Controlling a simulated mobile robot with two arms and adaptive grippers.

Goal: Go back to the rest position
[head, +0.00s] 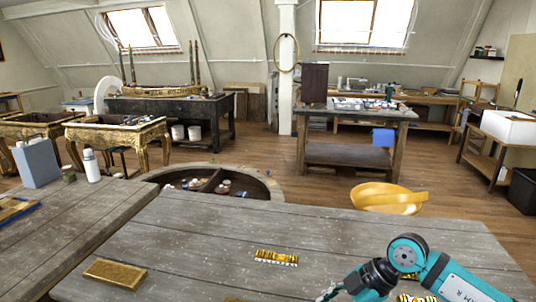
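My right arm comes in from the lower right. Its wrist bends down to the left, and part of my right gripper (328,292) shows at the bottom edge, low over the grey plank table (200,235). Its fingertips are cut off, so its opening and anything in it cannot be seen. My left gripper is not in view. A small carved gilt piece (277,258) lies on the table, left of and beyond my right gripper, apart from it. A flat gilt block (115,273) lies at the table's left.
More gilt pieces are partly cut off at the bottom edge, one beside my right arm (415,299). A yellow chair (389,198) stands beyond the table. A side table (50,225) at left holds a grey-blue container (37,163) and a white bottle (91,166). The table's middle is mostly clear.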

